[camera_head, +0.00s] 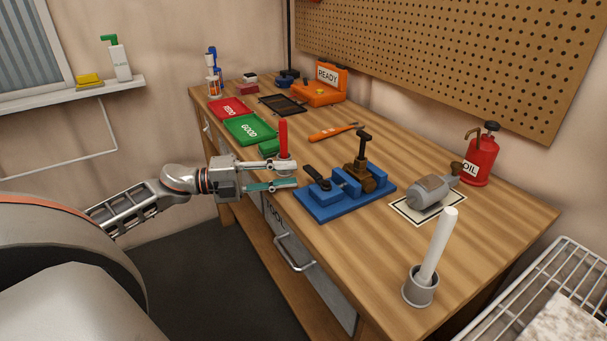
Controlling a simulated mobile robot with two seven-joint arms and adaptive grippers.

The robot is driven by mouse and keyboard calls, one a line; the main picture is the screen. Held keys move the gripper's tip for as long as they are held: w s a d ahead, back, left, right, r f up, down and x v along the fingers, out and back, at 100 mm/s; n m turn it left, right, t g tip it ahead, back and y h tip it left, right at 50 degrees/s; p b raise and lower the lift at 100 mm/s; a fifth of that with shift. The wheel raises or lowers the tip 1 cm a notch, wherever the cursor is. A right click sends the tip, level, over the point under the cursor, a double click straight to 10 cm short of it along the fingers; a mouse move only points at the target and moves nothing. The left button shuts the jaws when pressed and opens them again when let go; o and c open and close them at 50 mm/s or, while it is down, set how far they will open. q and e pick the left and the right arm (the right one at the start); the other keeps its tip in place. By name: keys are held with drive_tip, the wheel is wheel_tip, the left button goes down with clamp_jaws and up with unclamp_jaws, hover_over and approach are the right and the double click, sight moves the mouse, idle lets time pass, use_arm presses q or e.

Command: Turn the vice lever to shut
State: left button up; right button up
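The blue vice (325,205) sits on the wooden workbench near its front edge. A dark lever (316,176) angles up on its left end. A brown metal part (361,176) with an upright dark stem sits at the vice's right side; I cannot tell whether it is clamped. My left gripper (293,175) reaches in from the left over the bench's front edge. Its two fingers are apart with nothing seen between them, and the tips point at the lever, a little short of it. My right gripper is not in view.
A white rod (437,246) stands in a grey cup (420,288) at front right. A grey motor-like part (432,191) and red oil can (481,158) are right of the vice. Trays (249,128) lie left.

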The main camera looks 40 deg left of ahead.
sight(307, 173)
use_arm(q)
drive_tip(key=shift+x, duration=2.15)
clamp_jaws()
